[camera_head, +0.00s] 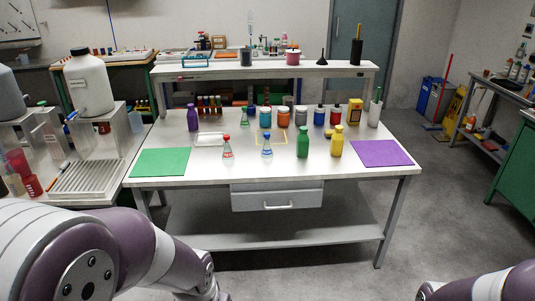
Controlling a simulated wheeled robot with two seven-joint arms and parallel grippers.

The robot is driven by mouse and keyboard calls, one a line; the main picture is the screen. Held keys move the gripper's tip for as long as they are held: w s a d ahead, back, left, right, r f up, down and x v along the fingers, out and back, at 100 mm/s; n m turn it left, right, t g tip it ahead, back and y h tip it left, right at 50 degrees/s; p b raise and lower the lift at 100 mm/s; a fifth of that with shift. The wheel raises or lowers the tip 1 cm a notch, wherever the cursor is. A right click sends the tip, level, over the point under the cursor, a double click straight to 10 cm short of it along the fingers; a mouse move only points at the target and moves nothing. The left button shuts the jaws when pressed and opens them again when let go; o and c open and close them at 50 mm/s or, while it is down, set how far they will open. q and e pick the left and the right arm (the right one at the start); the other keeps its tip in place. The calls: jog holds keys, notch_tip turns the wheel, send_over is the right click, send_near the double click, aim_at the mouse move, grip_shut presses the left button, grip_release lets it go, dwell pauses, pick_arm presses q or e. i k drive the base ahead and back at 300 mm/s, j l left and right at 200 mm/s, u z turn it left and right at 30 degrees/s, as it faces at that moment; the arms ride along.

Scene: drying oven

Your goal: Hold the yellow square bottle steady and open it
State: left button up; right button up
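A yellow bottle (337,142) with a narrower top stands upright near the front right of the white table (220,173). It is next to a green bottle (303,142), with a gap between them. Its cap is small and looks to be in place, but the detail is too small to be sure. My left arm shows at the lower left and a bit of my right arm at the lower right. Neither gripper is in view, and nothing touches the yellow bottle.
A purple mat (382,153) lies to its right and a green mat (160,162) at the table's left. Two flasks, one red-capped (227,147) and one blue-capped (266,146), stand to the left. Several jars, a yellow box (354,112) and a white cylinder (375,113) stand behind.

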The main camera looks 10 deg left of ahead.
aim_at(337, 139)
jog(key=i+j, duration=0.1)
jog(key=i, duration=0.45)
jog(key=i+j+z, duration=0.1)
jog(key=i, duration=0.4)
jog(key=i+j, duration=0.15)
jog(key=i, duration=0.4)
jog(key=i+j+z, duration=0.1)
jog(key=i, duration=0.45)
jog(key=i+j, duration=0.25)
jog(key=i, duration=0.25)
